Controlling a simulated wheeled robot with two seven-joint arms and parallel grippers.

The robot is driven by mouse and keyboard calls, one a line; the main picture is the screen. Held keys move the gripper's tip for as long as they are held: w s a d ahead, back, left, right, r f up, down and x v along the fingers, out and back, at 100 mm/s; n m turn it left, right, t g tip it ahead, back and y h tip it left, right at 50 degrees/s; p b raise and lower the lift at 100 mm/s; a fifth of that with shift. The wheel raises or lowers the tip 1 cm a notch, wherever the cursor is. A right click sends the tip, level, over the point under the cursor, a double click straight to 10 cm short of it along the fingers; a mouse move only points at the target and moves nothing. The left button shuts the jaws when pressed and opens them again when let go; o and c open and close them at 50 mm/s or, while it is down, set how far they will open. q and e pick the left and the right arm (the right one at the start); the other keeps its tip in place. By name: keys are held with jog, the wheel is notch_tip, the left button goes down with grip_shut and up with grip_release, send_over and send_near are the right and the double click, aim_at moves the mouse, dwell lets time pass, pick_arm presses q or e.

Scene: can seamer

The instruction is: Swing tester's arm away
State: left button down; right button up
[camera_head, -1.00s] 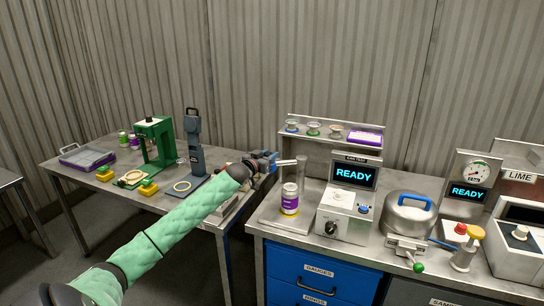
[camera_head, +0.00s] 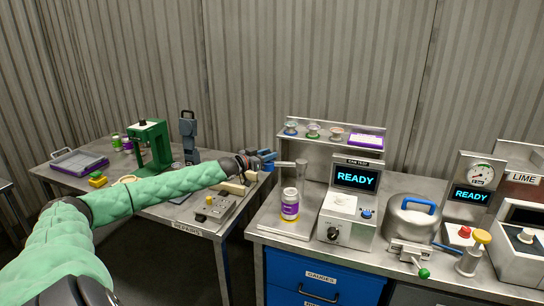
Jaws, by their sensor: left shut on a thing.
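The tester (camera_head: 346,228) is a grey box with a black knob and a screen reading READY, standing on the right bench. A pale horizontal arm (camera_head: 286,164) reaches left from an upright, clear-looking post (camera_head: 302,176) at the tester's left. My left gripper (camera_head: 268,162), with blue fingers, is shut at the left end of that arm. The fingertips are small and partly hidden, so the exact grasp is hard to see. A white and purple can (camera_head: 290,206) stands upright below the arm, apart from it. My right gripper is not in view.
A shelf (camera_head: 330,132) with small gauges stands behind. A round lidded pot (camera_head: 410,216) with a blue handle and a dial unit (camera_head: 476,180) stand to the right. On the left table are a green press (camera_head: 150,146) and a grey control box (camera_head: 216,209). A gap separates the tables.

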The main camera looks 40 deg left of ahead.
pick_arm(q)
jog(key=shift+a, duration=0.1)
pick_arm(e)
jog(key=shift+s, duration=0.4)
pick_arm(q)
jog(key=shift+r, duration=0.1)
jog(key=c, duration=1.1)
grip_release()
jog(key=shift+w, duration=0.15)
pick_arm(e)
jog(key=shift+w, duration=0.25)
pick_arm(q)
jog(key=shift+s+f, duration=0.2)
